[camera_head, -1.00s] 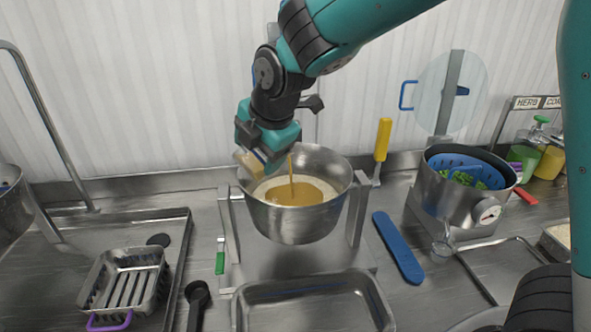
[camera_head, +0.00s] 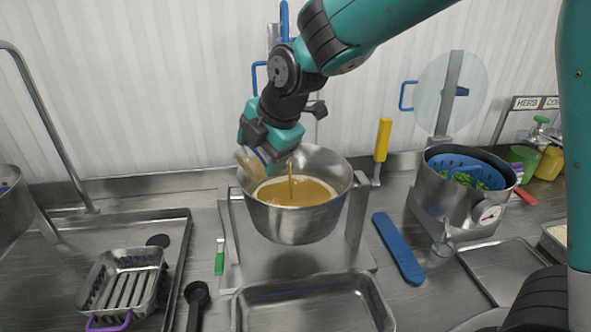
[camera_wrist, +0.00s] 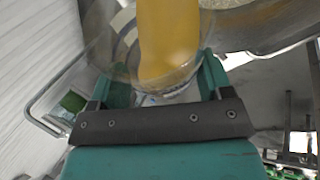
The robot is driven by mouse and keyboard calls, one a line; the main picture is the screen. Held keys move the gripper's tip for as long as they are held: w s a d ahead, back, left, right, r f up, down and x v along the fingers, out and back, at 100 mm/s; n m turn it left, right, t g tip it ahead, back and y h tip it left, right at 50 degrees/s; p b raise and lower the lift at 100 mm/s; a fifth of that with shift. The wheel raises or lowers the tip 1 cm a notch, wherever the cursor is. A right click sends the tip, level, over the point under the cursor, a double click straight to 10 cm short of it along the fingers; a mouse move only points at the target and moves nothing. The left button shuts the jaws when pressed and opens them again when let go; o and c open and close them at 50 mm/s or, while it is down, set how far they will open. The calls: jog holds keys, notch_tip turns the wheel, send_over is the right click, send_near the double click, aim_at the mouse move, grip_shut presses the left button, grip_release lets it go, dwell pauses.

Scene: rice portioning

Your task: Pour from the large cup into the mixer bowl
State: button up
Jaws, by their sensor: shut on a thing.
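The mixer bowl (camera_head: 297,222) is a large steel bowl on a metal stand at the middle of the head view. Golden-brown liquid (camera_head: 300,192) covers much of the pale contents inside it. My gripper (camera_head: 262,150) is shut on the large cup (camera_head: 248,163), a clear cup tilted over the bowl's left rim. A thin brown stream (camera_head: 291,178) falls into the bowl. In the wrist view the cup (camera_wrist: 112,60) lies between my gripper's fingers (camera_wrist: 158,92) with yellow-brown liquid (camera_wrist: 168,38) in it. The bowl's rim (camera_wrist: 285,40) shows at top right.
An empty steel tray (camera_head: 312,305) lies in front of the bowl. A slotted steel basket (camera_head: 125,283) sits on a tray at left. A yellow-handled tool (camera_head: 382,140) stands behind.

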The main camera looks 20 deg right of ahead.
jog(key=shift+w+d+f+y+b, duration=0.15)
jog(key=shift+w+d+y+b, duration=0.1)
jog(key=shift+d+y, duration=0.2)
jog(key=shift+w+d+f+y+b, duration=0.15)
jog(key=shift+d+y+b, duration=0.1)
jog(key=shift+d+y, duration=0.2)
dwell(0.5)
jog(key=shift+w+d+r+m+g+y, duration=0.15)
jog(key=shift+d+r+m+g+y, duration=0.45)
jog(key=shift+y, duration=0.5)
dwell(0.9)
